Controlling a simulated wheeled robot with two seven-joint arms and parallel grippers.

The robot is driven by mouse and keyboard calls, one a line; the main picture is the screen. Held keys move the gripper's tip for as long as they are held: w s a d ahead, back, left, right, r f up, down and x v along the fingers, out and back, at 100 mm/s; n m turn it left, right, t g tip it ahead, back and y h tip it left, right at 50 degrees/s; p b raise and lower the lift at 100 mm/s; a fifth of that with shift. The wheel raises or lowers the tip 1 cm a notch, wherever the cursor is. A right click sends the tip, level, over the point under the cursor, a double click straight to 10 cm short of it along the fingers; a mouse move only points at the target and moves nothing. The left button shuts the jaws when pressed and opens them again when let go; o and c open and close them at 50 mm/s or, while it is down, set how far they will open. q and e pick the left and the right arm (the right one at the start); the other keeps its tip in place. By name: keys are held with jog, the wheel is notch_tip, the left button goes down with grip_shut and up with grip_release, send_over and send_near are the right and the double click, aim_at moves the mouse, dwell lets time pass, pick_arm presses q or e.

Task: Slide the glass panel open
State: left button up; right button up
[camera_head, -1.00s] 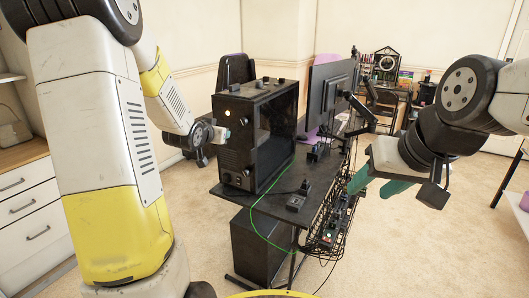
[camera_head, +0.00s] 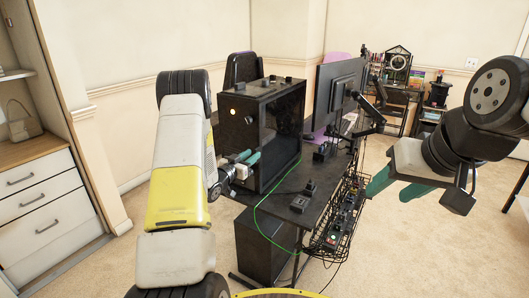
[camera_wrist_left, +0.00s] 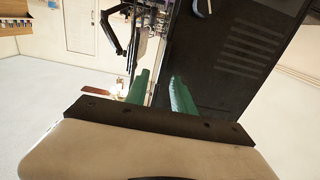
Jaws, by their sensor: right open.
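The black computer case (camera_head: 248,125) stands on the desk, and its dark glass panel (camera_head: 282,125) is on the side facing right. The panel looks closed against the case. My left gripper (camera_head: 246,159) is in front of the case at its lower front, close to the panel's front edge. Its green fingers (camera_wrist_left: 160,92) are apart in the left wrist view, with the case (camera_wrist_left: 235,55) behind the right finger; contact cannot be told. My right gripper (camera_head: 395,188) is open and empty, to the right of the desk.
The black desk (camera_head: 318,196) carries a monitor (camera_head: 338,92) on an arm and small black boxes. A green cable (camera_head: 258,222) hangs over its front edge. A wire basket (camera_head: 345,215) hangs on its right side. White drawers (camera_head: 35,195) stand at left.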

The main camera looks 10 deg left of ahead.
pick_arm(q)
jog(key=shift+x, duration=1.3)
grip_shut()
dwell(0.5)
